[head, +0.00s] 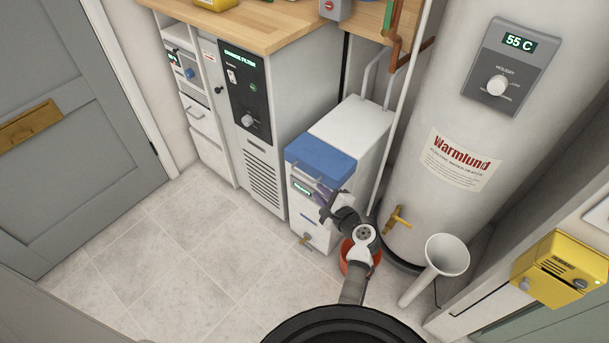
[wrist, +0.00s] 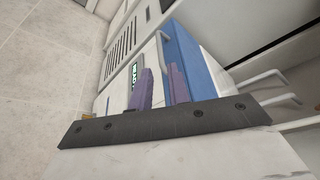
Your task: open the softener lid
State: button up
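The softener is a white cabinet (head: 318,225) with a blue lid (head: 322,158), which looks shut. A thin pale handle (head: 304,172) runs along the lid's front edge. My gripper (head: 322,195) is in front of the cabinet, just below the lid, and hides part of the front panel. In the wrist view, the two purple fingers of my gripper (wrist: 162,69) stand apart. One overlaps the blue lid (wrist: 192,62) and the other the white front. The handle (wrist: 161,48) runs down toward the gap between them; I cannot tell whether they touch it.
A water heater (head: 440,115) stands to the right of the softener, with a brass tap (head: 398,216) low down. A white funnel-like pipe (head: 446,256) and a yellow box (head: 562,268) are at the right. A cabinet (head: 265,130) stands at the left. The tiled floor (head: 190,260) is clear.

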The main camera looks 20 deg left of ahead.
aim_at(304, 175)
jog(key=x, duration=1)
jog(key=shift+r, duration=0.1)
grip_shut()
